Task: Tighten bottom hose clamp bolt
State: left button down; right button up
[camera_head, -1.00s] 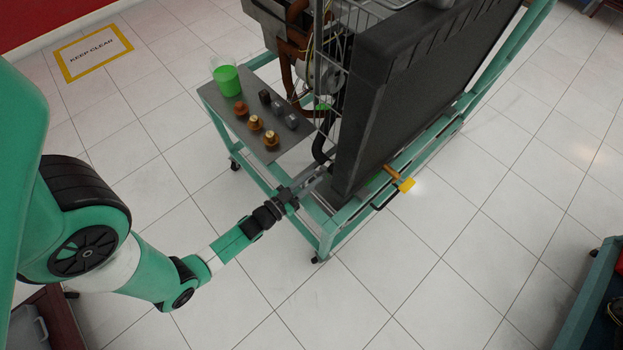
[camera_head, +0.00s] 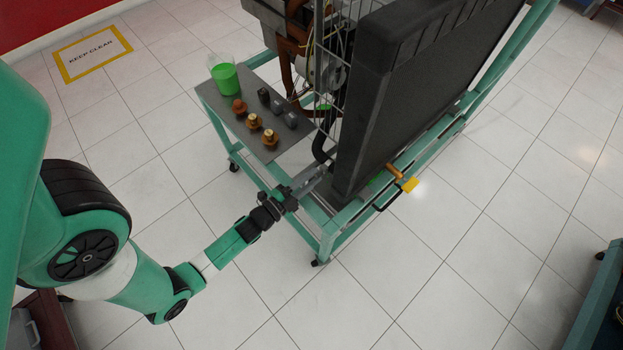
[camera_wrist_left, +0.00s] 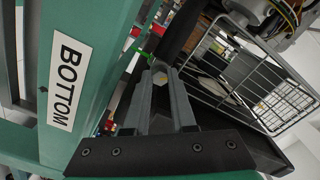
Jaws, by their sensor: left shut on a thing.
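My left gripper (camera_head: 318,174) reaches in at the lower left corner of the black radiator (camera_head: 400,95), near the lower end of a black hose (camera_head: 321,143). In the left wrist view its two grey fingers (camera_wrist_left: 160,84) are shut on a hex-headed bolt (camera_wrist_left: 160,77), the bottom hose clamp bolt, which sits between the tips. The clamp band is hard to make out. A white label reading BOTTOM (camera_wrist_left: 67,82) is on the green frame left of the fingers. My right gripper is not in view.
A grey shelf (camera_head: 225,108) on the green wheeled stand (camera_head: 330,236) holds a cup of green liquid (camera_head: 224,77) and several caps. A wire guard (camera_wrist_left: 262,78) is right of the fingers. A yellow-ended handle (camera_head: 409,185) sticks out at the radiator's base. The floor around is clear.

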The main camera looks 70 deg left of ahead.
pick_arm(q)
jog(key=shift+m+b, duration=1.2)
jog(key=shift+m, duration=2.3)
jog(key=c, duration=0.7)
grip_release()
jog(key=shift+c, duration=0.2)
jog(key=p+v, duration=0.4)
jog(key=v, duration=0.7)
jog(key=shift+s+p, duration=0.3)
jog(key=shift+p, duration=0.1)
